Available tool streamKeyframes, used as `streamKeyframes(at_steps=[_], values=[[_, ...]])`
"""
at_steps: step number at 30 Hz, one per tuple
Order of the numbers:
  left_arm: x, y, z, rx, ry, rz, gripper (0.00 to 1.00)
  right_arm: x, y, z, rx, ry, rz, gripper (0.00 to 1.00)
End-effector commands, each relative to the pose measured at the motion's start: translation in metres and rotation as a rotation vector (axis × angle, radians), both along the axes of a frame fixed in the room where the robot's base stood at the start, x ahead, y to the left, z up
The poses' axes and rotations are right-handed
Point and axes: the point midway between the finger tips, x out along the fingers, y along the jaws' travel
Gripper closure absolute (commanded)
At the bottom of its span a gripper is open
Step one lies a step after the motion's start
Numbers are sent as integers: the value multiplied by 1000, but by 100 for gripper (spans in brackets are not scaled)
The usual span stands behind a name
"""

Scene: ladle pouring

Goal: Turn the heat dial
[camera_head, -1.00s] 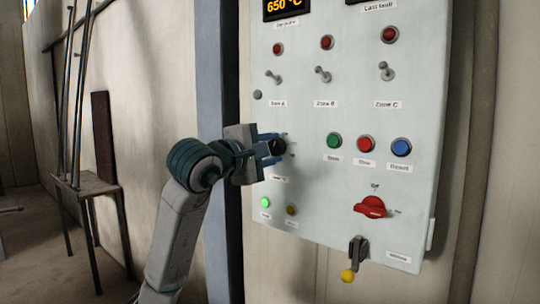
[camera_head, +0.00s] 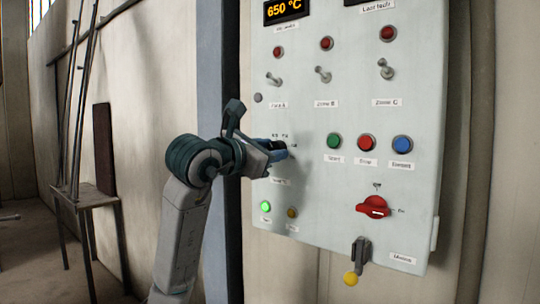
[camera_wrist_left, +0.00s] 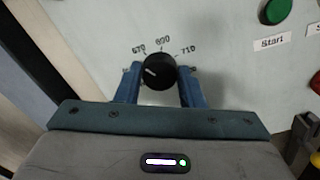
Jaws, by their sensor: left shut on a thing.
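The black heat dial (camera_wrist_left: 158,72) sits on the pale control panel between my left gripper's two blue fingers in the left wrist view. The display (camera_head: 286,9) at the panel's top reads 650 °C. My right gripper is not in view.
The control panel (camera_head: 330,185) carries toggle switches, green, red and blue buttons, a red rotary switch (camera_head: 373,207) and a yellow-knobbed lever (camera_head: 351,279) at the lower edge. A stand with rods (camera_head: 85,195) is at the left. Space before the panel's right side is clear.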

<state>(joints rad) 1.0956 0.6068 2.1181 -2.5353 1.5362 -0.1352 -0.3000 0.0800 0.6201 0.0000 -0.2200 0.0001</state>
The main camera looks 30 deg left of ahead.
Motion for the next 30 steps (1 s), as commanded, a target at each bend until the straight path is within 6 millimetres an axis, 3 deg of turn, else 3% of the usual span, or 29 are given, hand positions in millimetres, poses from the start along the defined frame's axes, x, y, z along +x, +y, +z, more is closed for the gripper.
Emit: streamKeyframes(at_steps=[15, 30], values=[[0, 1, -2, -446, 36, -1, 88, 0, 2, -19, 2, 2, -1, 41], [0, 1, -2, -634, 54, 0, 88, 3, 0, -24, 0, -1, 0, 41]])
